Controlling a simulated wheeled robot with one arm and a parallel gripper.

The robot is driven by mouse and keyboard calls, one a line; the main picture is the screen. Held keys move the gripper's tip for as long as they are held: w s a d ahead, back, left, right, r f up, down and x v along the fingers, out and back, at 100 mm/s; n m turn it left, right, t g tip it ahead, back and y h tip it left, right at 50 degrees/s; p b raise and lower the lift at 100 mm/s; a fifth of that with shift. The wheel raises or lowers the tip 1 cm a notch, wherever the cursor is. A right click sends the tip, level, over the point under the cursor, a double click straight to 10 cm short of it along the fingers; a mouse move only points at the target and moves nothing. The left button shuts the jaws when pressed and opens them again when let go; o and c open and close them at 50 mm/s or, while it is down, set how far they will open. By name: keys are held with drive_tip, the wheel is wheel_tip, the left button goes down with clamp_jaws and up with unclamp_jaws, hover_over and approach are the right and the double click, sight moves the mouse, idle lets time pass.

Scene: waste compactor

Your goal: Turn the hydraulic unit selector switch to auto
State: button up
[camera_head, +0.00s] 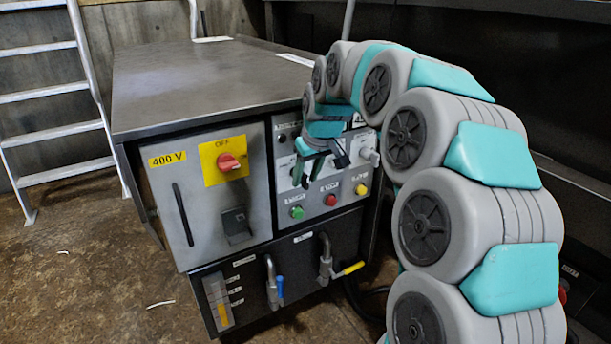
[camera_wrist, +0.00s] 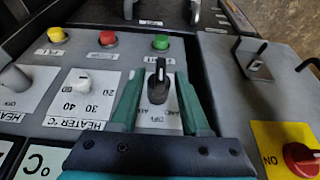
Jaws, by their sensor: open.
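The selector switch (camera_wrist: 158,82) is a black knob with a white pointer line, on a white label plate whose lettering is partly covered and upside down in the wrist view. Its pointer line faces the top of that view, toward the green button. My gripper (camera_wrist: 161,88) is open, with one teal finger on each side of the knob. Whether either finger touches the knob cannot be told. In the head view my gripper (camera_head: 312,172) is at the upper control panel (camera_head: 285,136) of the hydraulic unit, and hides the switch there.
Green (camera_head: 297,212), red (camera_head: 331,200) and yellow (camera_head: 361,189) buttons sit below the gripper. A white heater knob (camera_wrist: 83,83) is beside the switch. A red main switch (camera_head: 228,162) is on the left door. Valves (camera_head: 325,258) and a ladder (camera_head: 60,90) also show.

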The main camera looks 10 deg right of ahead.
drive_tip(key=shift+w+f, duration=0.1)
drive_tip(key=shift+f, duration=0.1)
clamp_jaws()
